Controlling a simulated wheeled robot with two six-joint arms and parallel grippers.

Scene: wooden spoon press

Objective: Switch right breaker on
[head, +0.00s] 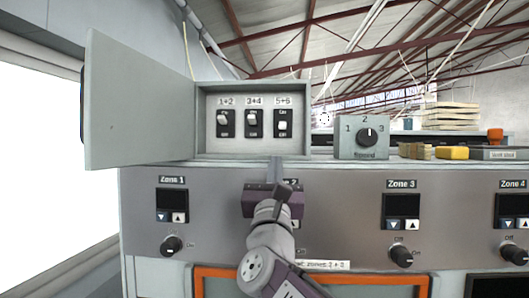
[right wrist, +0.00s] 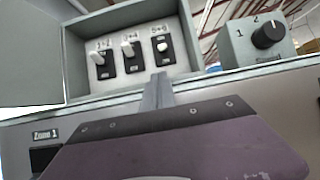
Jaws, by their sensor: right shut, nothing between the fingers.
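The open breaker box (head: 308,118) holds three black breakers with white toggles. The right breaker (head: 282,132), labelled 5+6, has its toggle lower, toward the off mark, than the other two. The left breaker (head: 226,131) and middle breaker (head: 254,131) have their toggles up. The right breaker also shows in the right wrist view (right wrist: 164,58). My right gripper (head: 276,162) is shut and empty, its fingertips just below and in front of the box, under the right breaker and apart from it. Its closed fingers show in the right wrist view (right wrist: 158,82). My left gripper is not in view.
The box door (head: 135,100) stands open to the left. A box with a rotary knob (head: 366,137) sits to the right. Yellow blocks (head: 452,153) lie farther right. The panel (head: 345,190) below carries zone displays and knobs. Space before the breakers looks clear.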

